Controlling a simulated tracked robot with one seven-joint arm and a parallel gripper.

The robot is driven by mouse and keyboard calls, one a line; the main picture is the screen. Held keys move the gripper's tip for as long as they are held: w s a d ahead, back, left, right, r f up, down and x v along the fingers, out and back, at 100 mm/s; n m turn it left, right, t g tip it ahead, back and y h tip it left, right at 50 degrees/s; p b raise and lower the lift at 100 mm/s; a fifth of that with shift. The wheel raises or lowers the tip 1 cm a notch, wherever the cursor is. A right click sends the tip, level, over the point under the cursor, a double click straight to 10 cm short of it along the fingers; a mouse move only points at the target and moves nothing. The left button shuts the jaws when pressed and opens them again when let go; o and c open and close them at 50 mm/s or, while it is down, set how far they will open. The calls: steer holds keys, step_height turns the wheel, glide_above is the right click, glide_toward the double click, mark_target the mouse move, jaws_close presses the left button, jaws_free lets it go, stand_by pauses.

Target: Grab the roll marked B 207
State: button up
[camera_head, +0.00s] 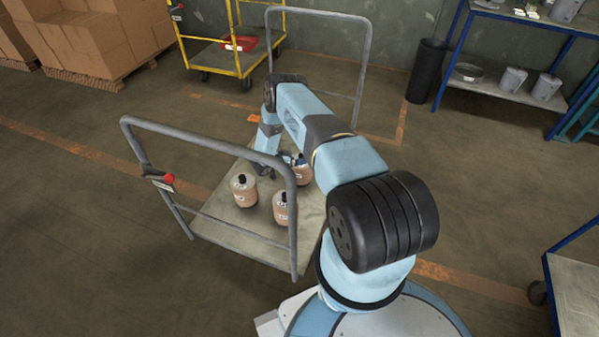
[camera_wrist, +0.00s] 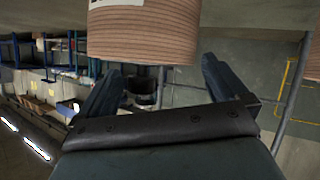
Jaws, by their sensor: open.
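Three brown rolls with black-topped necks stand upright on a flat cart. One roll (camera_head: 244,190) is at the left, one (camera_head: 283,208) at the front and one (camera_head: 303,172) at the back right, partly hidden by my arm. The labels are too small to read surely. My gripper (camera_head: 286,158) is beside the top of the back right roll. In the wrist view a ribbed brown roll (camera_wrist: 143,38) appears inverted, its label cut off at the top edge. Its dark neck (camera_wrist: 143,92) shows between the two spread fingers of my gripper (camera_wrist: 163,68), which hold nothing.
The cart (camera_head: 225,228) has grey tube handles at its front (camera_head: 215,147) and back (camera_head: 366,65). A yellow trolley (camera_head: 212,54) with a red bin stands behind. A blue-framed shelf (camera_head: 500,92) and a black bin (camera_head: 426,70) are at the right.

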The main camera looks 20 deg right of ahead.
steer(key=shift+d, duration=0.1)
steer(key=shift+c, duration=0.2)
steer(key=shift+w, duration=0.1)
steer(key=c, duration=1.8)
